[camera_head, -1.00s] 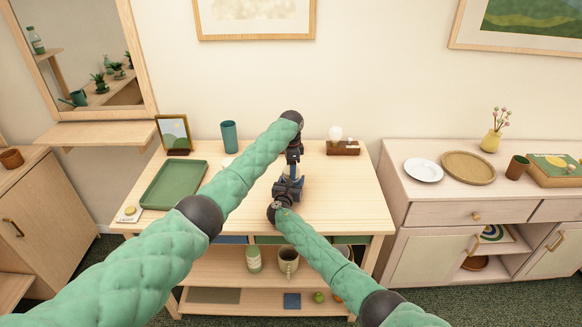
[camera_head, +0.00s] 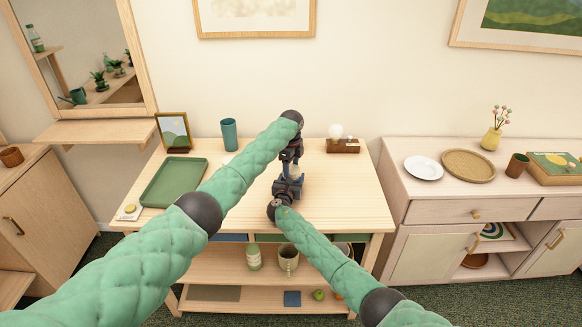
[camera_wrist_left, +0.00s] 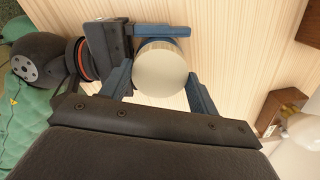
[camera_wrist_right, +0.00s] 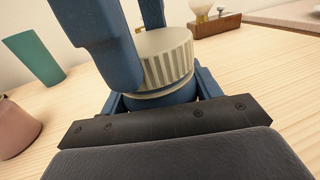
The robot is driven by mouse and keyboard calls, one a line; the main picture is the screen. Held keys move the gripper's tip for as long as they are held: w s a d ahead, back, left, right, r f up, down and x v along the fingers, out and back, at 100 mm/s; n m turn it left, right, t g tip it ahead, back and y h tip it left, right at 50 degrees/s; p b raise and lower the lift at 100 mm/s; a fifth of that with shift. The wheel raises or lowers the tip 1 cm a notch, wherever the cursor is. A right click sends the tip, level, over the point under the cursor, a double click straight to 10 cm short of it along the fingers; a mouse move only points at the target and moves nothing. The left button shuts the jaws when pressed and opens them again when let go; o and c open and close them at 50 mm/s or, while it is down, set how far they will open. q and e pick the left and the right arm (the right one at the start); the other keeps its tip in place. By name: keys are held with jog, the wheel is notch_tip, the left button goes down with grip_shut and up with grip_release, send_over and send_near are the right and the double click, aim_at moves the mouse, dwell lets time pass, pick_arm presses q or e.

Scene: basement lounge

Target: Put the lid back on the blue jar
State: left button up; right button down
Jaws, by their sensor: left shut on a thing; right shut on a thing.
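The cream, ribbed lid (camera_wrist_right: 165,58) sits level at the mouth of the blue jar (camera_wrist_right: 160,98) in the right wrist view; whether it is fully seated, I cannot tell. My left gripper (camera_wrist_left: 160,72) is shut on the lid from above, and the lid's round top (camera_wrist_left: 162,68) shows between its fingers. My right gripper (camera_wrist_right: 158,104) is shut around the jar from the side, hiding most of it. In the head view my left gripper (camera_head: 291,166) is directly above my right gripper (camera_head: 284,190), over the table.
On the wooden table (camera_head: 340,200) are a green tray (camera_head: 172,183), picture frame (camera_head: 174,132), teal cup (camera_head: 229,135) and a bulb lamp on a wooden block (camera_head: 343,147). A pinkish cup (camera_wrist_right: 15,128) shows in the right wrist view. The table's right part is clear.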

pick_arm(q)
jog(key=m, duration=0.8)
jog(key=shift+w+m, duration=0.1)
jog(key=shift+m, duration=0.2)
jog(key=m, duration=0.7)
jog(key=shift+m, duration=0.4)
jog(key=o, duration=0.9)
jog(key=shift+o, duration=0.2)
